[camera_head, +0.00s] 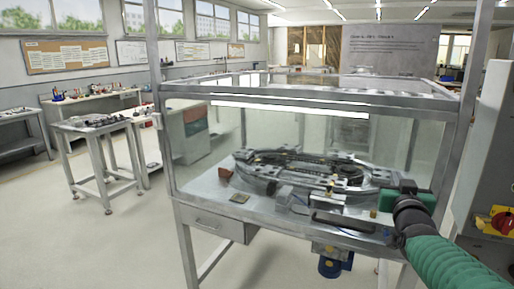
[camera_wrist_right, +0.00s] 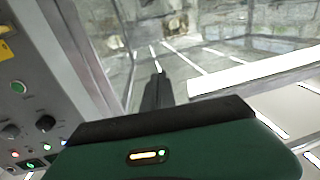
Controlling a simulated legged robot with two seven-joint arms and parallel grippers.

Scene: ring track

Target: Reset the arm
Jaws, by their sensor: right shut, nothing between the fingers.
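My right gripper (camera_head: 402,201) comes in from the lower right on a green-sleeved arm, at the front right corner of the glass-walled ring track station. The gripper's green housing shows there, but its fingertips are hard to make out in the head view. In the right wrist view its dark fingers (camera_wrist_right: 158,85) are together with nothing between them. The ring track (camera_head: 300,170) lies on the metal table (camera_head: 205,192) inside the enclosure. I cannot tell whether the gripper touches the station. My left gripper is not in view.
A grey control cabinet (camera_head: 492,150) with a red knob on yellow (camera_head: 500,222) stands close on the right. Metal posts and a top frame (camera_head: 310,95) surround the track. A small side table (camera_head: 95,125) stands at left, with clear floor in front of it.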

